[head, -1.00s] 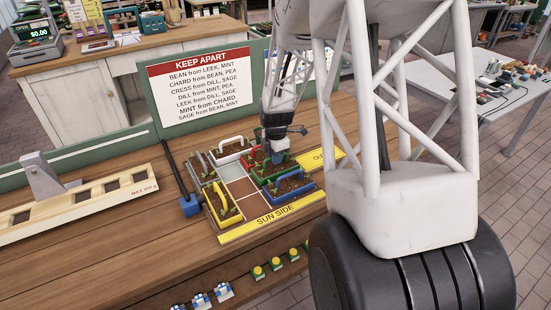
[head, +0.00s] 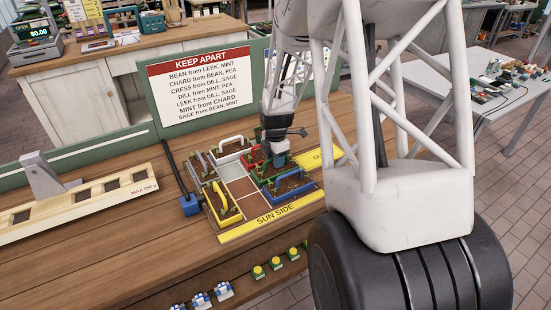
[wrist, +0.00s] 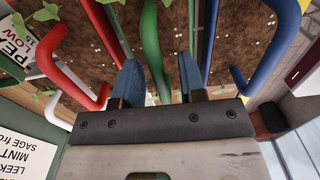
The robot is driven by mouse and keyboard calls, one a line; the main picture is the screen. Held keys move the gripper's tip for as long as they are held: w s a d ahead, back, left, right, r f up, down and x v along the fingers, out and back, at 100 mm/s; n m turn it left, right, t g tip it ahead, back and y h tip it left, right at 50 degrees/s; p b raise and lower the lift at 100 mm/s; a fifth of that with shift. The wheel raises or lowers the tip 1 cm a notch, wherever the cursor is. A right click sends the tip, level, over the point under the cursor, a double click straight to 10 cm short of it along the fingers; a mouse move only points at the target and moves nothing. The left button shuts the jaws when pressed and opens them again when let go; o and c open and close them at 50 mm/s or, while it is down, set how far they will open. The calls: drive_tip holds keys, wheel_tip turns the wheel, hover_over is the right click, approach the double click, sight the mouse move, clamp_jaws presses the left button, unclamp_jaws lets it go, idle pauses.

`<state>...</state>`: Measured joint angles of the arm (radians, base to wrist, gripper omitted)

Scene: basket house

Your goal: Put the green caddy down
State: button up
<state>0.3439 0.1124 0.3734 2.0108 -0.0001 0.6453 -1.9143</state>
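The green caddy (head: 266,171) sits in the planter layout on the bench, between the red caddy (head: 249,165) and the blue caddy (head: 291,192). My gripper (head: 279,162) is over it and hides part of it. In the wrist view, the green handle (wrist: 151,45) runs between the two blue fingers of my gripper (wrist: 160,80). The fingers stand apart, and a gap shows between the handle and the right finger. The caddy's underside is hidden.
Red (wrist: 82,65) and blue (wrist: 268,50) handles flank the fingers closely. A white caddy (head: 232,148) and a yellow caddy (head: 222,205) stand to the left. A KEEP APART sign (head: 200,90) stands behind. Bare brown cells lie in the middle of the layout.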

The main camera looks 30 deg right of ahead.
drive_tip(key=shift+r, duration=0.1)
wheel_tip(320, 180, up, 12)
idle(0.7)
idle(0.5)
drive_tip(key=s+a+r+m+t, duration=0.1)
drive_tip(key=s+a+r+m, duration=0.9)
drive_tip(key=s+a, duration=0.45)
drive_tip(key=s+a+r+m, duration=0.1)
drive_tip(key=s+a+m, duration=0.2)
drive_tip(key=s, duration=0.5)
drive_tip(key=s+a+r+m+t, duration=0.1)
drive_tip(key=s+a+m, duration=0.3)
drive_tip(key=s, duration=0.5)
drive_tip(key=shift+s+r+m+t, duration=0.3)
drive_tip(key=shift+r+m, duration=0.1)
drive_tip(key=shift+m, duration=0.2)
